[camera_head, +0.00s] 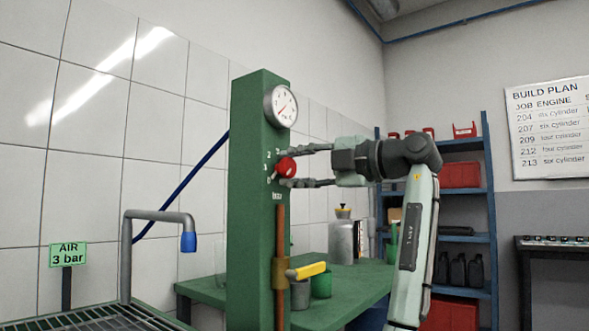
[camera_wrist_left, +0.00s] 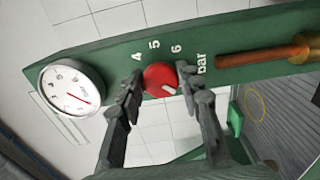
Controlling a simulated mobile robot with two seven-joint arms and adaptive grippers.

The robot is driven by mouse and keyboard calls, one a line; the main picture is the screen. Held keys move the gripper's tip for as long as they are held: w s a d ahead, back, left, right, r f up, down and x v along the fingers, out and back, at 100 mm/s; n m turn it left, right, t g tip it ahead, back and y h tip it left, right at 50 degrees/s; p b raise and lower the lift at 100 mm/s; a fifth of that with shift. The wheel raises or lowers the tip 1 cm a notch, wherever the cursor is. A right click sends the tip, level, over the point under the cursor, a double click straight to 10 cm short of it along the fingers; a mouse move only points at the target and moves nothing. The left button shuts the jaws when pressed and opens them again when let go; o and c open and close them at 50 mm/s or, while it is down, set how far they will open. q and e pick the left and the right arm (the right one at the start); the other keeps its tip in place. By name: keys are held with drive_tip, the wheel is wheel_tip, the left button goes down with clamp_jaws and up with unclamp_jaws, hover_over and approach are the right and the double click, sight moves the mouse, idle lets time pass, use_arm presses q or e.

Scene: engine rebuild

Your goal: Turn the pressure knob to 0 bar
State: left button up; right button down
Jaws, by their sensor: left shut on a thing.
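The red pressure knob (camera_head: 286,167) is on the front of a green post (camera_head: 256,200), below a round white gauge (camera_head: 281,106). My left gripper (camera_head: 289,167) is shut on the knob, one finger above it and one below. In the left wrist view the knob (camera_wrist_left: 158,76) sits between the two fingers (camera_wrist_left: 160,88), and the gauge (camera_wrist_left: 71,89) has a red needle. The knob's white mark points away from the printed 4, 5 and 6, toward the lower right of that view. The scale number at the mark is not readable. My right gripper is not in view.
A green bench (camera_head: 365,290) behind the post holds cups and a grey canister (camera_head: 341,240). A tap (camera_head: 160,217) and an "AIR 3 bar" sign (camera_head: 68,255) stand at left.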

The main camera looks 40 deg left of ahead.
use_arm(q)
drive_tip(key=o, duration=1.2)
drive_tip(key=shift+c, duration=0.2)
drive_tip(key=w+d, duration=0.1)
drive_tip(key=d, duration=1.1)
drive_tip(key=shift+w, duration=0.15)
drive_tip(key=shift+f, duration=0.1)
